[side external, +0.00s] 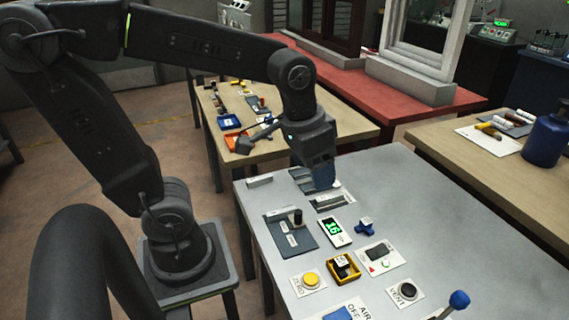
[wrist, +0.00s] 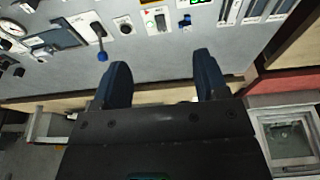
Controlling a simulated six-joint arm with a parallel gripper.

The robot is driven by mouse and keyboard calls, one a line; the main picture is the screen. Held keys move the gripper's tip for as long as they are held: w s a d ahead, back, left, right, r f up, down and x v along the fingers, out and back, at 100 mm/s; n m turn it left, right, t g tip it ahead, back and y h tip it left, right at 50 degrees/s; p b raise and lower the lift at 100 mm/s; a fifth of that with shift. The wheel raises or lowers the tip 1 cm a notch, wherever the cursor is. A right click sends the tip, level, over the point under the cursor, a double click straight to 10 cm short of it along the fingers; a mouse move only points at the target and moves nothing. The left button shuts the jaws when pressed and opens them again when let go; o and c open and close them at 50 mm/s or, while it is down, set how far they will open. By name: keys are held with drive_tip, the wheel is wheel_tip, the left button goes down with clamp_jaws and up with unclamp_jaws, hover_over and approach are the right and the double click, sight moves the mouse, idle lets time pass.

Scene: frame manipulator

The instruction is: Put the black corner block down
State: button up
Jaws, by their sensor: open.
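My gripper (side external: 324,179) is above the far part of the grey table in the side view, over the slotted trays. Its two blue fingers are apart in the wrist view (wrist: 160,65), with only bare table and its edge between them, nothing held. I cannot surely identify the black corner block. A dark piece with a white label (side external: 343,261) sits in a yellow holder (side external: 345,279) near the table's middle. A small black upright piece (side external: 298,217) stands on a dark mat (side external: 283,238). Both are apart from my gripper.
Around them are a green-lit display (side external: 335,232), a blue knob (side external: 365,226), a yellow button (side external: 311,279), a black vent button (side external: 405,290) and a blue-balled lever (side external: 459,300). The slotted trays (side external: 331,201) lie below my gripper.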

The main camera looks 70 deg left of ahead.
drive_tip(key=s+t, duration=0.2)
drive_tip(key=s, duration=0.1)
drive_tip(key=s+a+r, duration=0.1)
drive_tip(key=s, duration=0.1)
drive_tip(key=shift+s+t, duration=0.1)
drive_tip(key=shift+t, duration=0.3)
